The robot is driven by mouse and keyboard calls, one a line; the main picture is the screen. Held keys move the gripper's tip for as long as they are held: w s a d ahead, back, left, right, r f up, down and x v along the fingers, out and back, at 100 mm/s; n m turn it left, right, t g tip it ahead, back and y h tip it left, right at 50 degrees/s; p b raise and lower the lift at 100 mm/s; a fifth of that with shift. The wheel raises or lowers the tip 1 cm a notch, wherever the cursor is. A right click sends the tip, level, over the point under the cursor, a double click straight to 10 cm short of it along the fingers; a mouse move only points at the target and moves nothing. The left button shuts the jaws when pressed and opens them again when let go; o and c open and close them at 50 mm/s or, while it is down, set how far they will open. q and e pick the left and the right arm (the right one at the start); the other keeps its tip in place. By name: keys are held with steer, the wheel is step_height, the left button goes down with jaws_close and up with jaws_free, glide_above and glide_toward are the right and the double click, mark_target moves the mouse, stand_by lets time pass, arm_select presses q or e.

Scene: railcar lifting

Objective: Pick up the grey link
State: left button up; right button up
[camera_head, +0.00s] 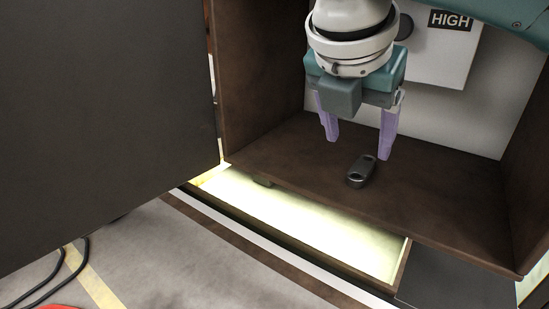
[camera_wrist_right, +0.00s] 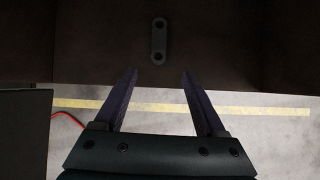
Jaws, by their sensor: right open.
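The grey link (camera_head: 361,171) is a short dark metal piece with rounded ends and a hole at each end. It lies flat on the brown floor of an open cabinet (camera_head: 422,197). In the right wrist view the link (camera_wrist_right: 159,39) lies beyond the fingertips, roughly centred between their lines. My right gripper (camera_head: 358,148) has two purple fingers spread apart, with nothing between them. It hangs pointing down above the cabinet floor, near the link and not touching it. The open fingers also show in the right wrist view (camera_wrist_right: 159,76). My left gripper is not in view.
A large dark panel (camera_head: 105,120) fills the left. Cabinet side walls (camera_head: 262,70) stand left and right of the link. A white box marked HIGH (camera_head: 440,55) is on the back wall. A lit recess (camera_head: 300,225) lies below the front edge.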

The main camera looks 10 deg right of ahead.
mark_target(362, 167)
steer(key=shift+h, duration=0.3)
steer(key=x, duration=0.3)
steer(key=w+x, duration=0.1)
steer(key=shift+d, duration=0.4)
steer(key=shift+n, duration=0.3)
steer(key=x, duration=0.5)
steer(key=shift+w+d+f, duration=0.2)
steer(key=shift+w+f, duration=0.05)
steer(key=shift+w, duration=0.1)
jaws_close()
steer(key=shift+r, duration=0.1)
